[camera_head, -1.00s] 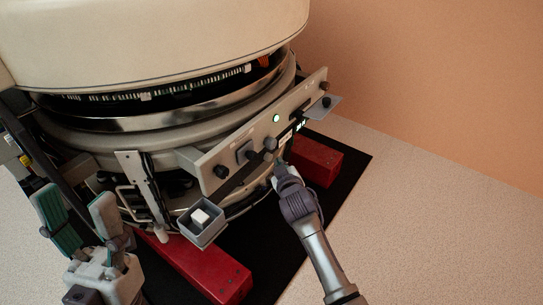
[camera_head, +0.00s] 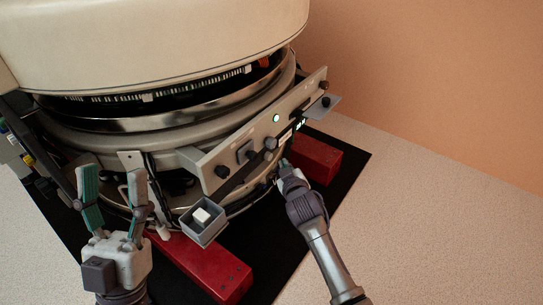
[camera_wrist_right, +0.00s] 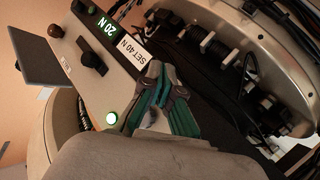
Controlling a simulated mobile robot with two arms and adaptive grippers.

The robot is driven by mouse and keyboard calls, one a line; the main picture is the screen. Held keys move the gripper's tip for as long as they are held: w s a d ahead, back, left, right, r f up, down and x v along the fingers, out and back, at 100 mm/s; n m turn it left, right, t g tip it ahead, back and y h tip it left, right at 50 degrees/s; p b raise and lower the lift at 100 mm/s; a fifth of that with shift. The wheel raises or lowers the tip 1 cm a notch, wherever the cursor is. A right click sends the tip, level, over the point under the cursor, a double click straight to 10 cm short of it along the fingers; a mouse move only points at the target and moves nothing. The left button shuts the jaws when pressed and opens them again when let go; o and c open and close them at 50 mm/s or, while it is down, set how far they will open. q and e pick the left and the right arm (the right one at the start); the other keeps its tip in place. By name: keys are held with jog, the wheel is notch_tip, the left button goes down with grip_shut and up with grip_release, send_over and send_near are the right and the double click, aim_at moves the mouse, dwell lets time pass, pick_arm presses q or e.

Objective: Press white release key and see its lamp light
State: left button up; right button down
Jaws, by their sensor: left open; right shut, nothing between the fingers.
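A grey control panel (camera_head: 222,160) is fixed to the front of the round machine. I cannot make out a white release key on the panel for certain. A white block (camera_head: 201,216) sits in a small grey open box at the panel's lower left end. My right gripper (camera_head: 284,163) is shut and empty, just below the panel's right half; its closed fingertips (camera_wrist_right: 155,68) are beside the "SET 40 N" label (camera_wrist_right: 127,52). My left gripper (camera_head: 111,170) is open and empty, left of the box.
A lit "20 N" display (camera_wrist_right: 107,27) and dark knobs (camera_wrist_right: 92,58) are on the panel. A small grey shelf (camera_head: 326,107) juts from its right end. Red feet (camera_head: 318,160) stand on a black mat (camera_head: 259,250). The floor at right is clear.

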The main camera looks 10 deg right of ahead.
pick_arm(q)
jog(key=w+f+g+y+p, duration=0.3)
jog(key=w+f+g, duration=0.4)
jog(key=f, duration=0.5)
jog(key=shift+w+g, duration=0.2)
jog(key=shift+g, duration=1)
pick_arm(e)
jog(key=s+d, duration=0.3)
jog(key=shift+s+d, duration=0.1)
jog(key=shift+s, duration=0.1)
pick_arm(q)
jog(key=shift+d+r, duration=0.1)
